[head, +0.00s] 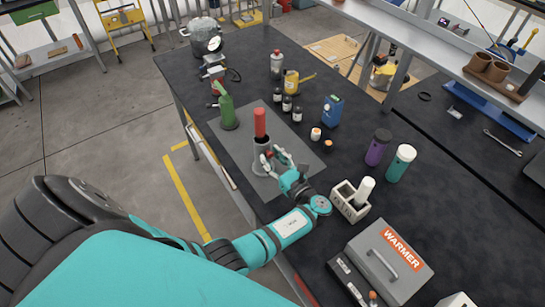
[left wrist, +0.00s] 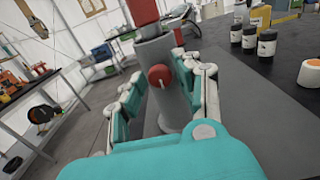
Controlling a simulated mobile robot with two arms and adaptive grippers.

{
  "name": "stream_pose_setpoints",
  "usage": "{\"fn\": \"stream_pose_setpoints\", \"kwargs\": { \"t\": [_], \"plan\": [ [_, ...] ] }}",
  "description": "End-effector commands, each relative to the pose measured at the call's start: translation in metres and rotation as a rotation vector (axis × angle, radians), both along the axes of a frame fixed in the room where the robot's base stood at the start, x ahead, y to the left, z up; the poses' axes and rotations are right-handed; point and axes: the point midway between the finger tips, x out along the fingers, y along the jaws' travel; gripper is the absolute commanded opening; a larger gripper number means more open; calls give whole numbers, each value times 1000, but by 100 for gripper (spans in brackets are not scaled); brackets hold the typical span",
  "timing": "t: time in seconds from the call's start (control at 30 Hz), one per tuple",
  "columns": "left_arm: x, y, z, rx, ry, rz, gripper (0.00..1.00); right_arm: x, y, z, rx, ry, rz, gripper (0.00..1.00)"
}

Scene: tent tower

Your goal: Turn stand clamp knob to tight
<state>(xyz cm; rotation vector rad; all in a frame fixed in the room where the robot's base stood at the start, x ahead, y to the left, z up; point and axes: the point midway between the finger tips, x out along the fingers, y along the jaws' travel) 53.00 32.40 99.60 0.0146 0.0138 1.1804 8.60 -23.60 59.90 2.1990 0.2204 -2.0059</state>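The stand is a grey cylinder (head: 262,165) on a grey mat, with a red piece (head: 260,122) upright in its top. In the left wrist view the grey stand (left wrist: 158,50) fills the middle. Its round red clamp knob (left wrist: 160,76) faces the camera and carries a short pale mark. My left gripper (head: 276,158) is beside the stand. In the wrist view its fingers (left wrist: 162,100) are spread either side of the knob, with a visible gap to it on the left. The knob is hidden or too small in the head view. My right gripper is not in view.
A white holder (head: 349,203) and a warmer box (head: 385,262) are nearer.

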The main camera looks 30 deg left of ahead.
Motion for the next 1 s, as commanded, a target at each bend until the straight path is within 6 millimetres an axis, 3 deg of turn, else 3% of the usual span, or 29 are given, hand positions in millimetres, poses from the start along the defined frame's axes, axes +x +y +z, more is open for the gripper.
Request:
{"fn": "stream_pose_setpoints", "kwargs": {
  "t": [0.1, 0.37, 0.8, 1.0],
  "plan": [
    [0, 0, 1, 0, -2, 0, 48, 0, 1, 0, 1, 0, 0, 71],
    [0, -2, 1, 1, -4, 0, 48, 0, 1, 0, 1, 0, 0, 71],
    [-23, -60, 1, 0, -2, -1, 48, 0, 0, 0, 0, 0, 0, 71],
    [-28, -70, 1, 1, -3, 0, 48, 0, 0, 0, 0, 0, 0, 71]
  ]
}}
